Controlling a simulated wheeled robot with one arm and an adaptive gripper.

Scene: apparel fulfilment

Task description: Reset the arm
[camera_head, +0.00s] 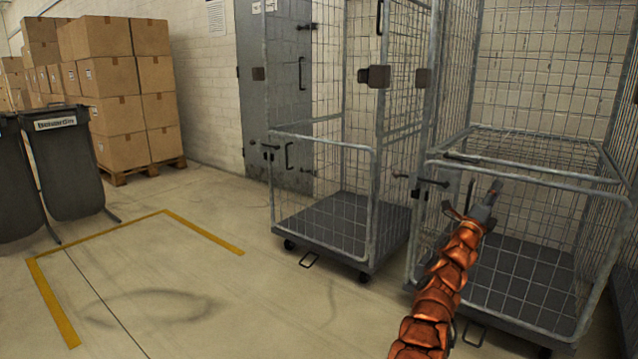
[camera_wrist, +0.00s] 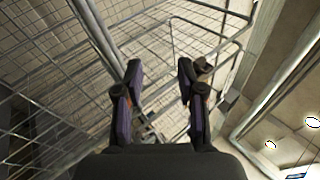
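My copper-coloured arm reaches up from the lower right of the head view. My gripper (camera_head: 484,205) is at its end, in front of the right-hand wire cage trolley (camera_head: 590,190), near its front top rail. I cannot tell from these views whether it touches the rail. In the wrist view my gripper (camera_wrist: 160,78) shows two dark fingers spread apart. Nothing is held between them. Wire mesh and grey metal bars show tilted beyond the fingertips.
A second cage trolley (camera_head: 340,215) stands to the left of the first, empty. A grey metal door (camera_head: 285,80) is behind it. Stacked cardboard boxes (camera_head: 115,90) and dark bins (camera_head: 65,165) stand at left. The floor inside the yellow marking (camera_head: 205,232) is clear.

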